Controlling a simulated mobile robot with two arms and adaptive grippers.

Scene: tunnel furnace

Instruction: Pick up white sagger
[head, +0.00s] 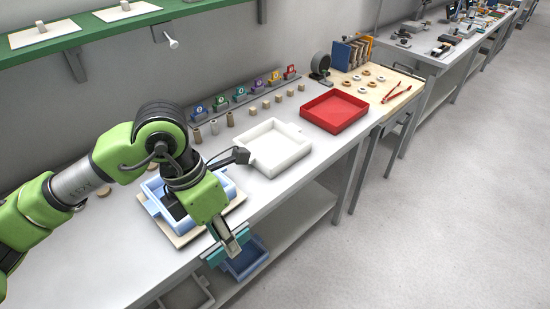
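The white sagger (281,150) is an open square tray with side tabs. It stands on the grey bench, just right of my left arm's wrist. My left gripper (229,246) is low at the bench's front edge, in front of and left of the white sagger and apart from it. Its teal fingertip parts show, but I cannot tell whether they are open. A dark part on my wrist reaches across in the picture to the sagger's left tab. I cannot tell whether it touches. My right gripper is not in view.
A light blue sagger (229,188) sits on a beige board, partly hidden by my arm. A red tray (334,111) stands right of the white sagger. Small cylinders and coloured number tags line the back. A darker blue tray (247,261) lies on the shelf below.

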